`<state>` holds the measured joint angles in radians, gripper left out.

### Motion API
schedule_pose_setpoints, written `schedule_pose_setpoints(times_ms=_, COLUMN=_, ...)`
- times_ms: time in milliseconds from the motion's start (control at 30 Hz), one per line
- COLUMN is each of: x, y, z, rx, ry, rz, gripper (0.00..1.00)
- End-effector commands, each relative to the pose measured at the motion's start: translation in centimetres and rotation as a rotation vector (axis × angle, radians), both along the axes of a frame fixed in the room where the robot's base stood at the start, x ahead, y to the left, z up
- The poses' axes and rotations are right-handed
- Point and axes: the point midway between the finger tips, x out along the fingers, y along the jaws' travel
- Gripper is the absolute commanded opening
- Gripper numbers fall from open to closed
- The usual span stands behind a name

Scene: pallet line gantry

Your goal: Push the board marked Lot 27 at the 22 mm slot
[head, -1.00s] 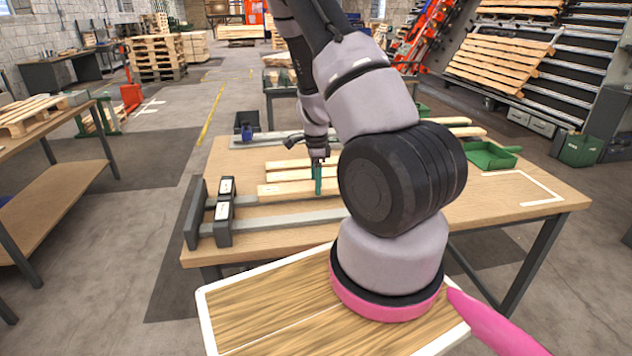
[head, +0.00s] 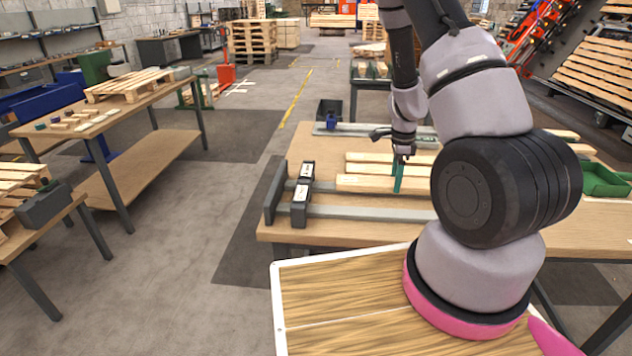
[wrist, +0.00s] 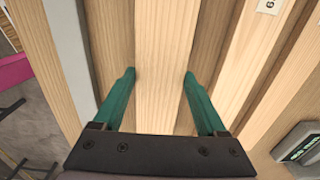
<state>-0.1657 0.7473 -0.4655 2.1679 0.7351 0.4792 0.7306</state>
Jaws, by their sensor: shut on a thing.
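Several pale boards lie side by side on the workbench (head: 340,237). My gripper (head: 397,180) is low over the front boards in the head view. In the wrist view its green fingers (wrist: 159,76) are shut on the middle board (wrist: 165,35), one finger along each long edge. I see no lot mark on that board's visible part. A neighbouring board to the right carries a cut-off white label (wrist: 268,5). Dark blocks with white labels (head: 300,213) stand at the left ends of the boards. Their print is too small to read, so I cannot tell the 22 mm slot.
A grey rail (head: 370,212) runs along the front of the boards, and a dark upright plate (head: 275,190) closes the left end. A green tray (head: 603,178) is at the right. A side bench (head: 130,97) with a pallet stands left, across open floor.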

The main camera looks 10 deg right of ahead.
Motion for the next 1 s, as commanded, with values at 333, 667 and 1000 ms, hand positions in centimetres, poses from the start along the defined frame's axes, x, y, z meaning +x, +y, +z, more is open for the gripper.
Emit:
schedule_pose_setpoints(times_ms=333, x=0.2, y=1.7, z=-0.2, rx=0.005, ry=0.007, rz=0.004, gripper=0.03)
schedule_pose_setpoints(times_ms=667, x=0.7, y=3.3, z=-0.2, rx=0.005, ry=0.007, rz=0.005, gripper=0.03)
schedule_pose_setpoints(times_ms=1000, x=1.2, y=5.0, z=-0.2, rx=0.005, ry=0.006, rz=0.005, gripper=0.03)
